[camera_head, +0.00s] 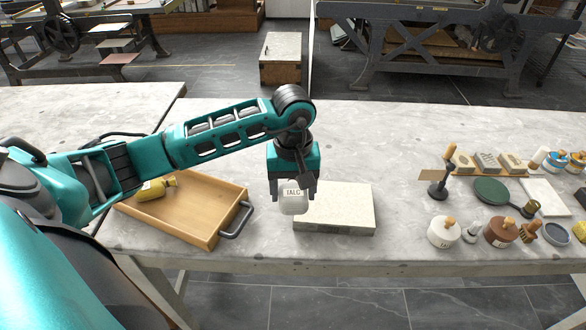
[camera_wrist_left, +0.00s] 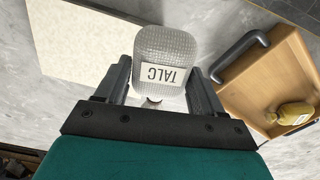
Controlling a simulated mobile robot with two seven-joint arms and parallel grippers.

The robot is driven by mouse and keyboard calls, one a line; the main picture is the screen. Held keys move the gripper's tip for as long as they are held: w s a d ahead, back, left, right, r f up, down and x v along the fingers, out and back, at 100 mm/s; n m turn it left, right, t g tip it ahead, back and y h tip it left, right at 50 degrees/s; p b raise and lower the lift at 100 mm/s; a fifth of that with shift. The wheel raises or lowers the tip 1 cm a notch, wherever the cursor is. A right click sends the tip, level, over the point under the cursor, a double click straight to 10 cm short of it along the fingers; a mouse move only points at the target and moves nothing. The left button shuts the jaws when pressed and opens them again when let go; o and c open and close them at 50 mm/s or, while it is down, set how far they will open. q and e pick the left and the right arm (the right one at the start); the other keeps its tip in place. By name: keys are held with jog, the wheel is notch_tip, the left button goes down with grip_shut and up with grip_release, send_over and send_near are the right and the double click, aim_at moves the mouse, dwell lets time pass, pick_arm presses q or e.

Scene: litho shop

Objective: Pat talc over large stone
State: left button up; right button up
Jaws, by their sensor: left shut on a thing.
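A pale talc bag (camera_head: 294,199) with a TALC label is held in my left gripper (camera_head: 293,190), which is shut on it. The bag also shows between the fingers in the left wrist view (camera_wrist_left: 166,50). The large stone (camera_head: 345,205) is a pale speckled slab lying flat on the bench. The bag is at the stone's left end in the head view, seemingly above the bench; whether it touches the stone I cannot tell. The stone also shows in the left wrist view (camera_wrist_left: 85,45). My right gripper does not show.
A wooden tray (camera_head: 215,225) with a dark handle stands left of the stone, with a yellow bottle (camera_head: 152,190) in it. Several jars, brushes, a green disc (camera_head: 491,191) and small stones crowd the bench's right side. The bench (camera_head: 370,150) behind the stone is clear.

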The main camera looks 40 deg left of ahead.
pick_arm(q)
notch_tip(320, 180, up, 2)
jog(key=shift+p, duration=0.45)
jog(key=shift+r, duration=1.05)
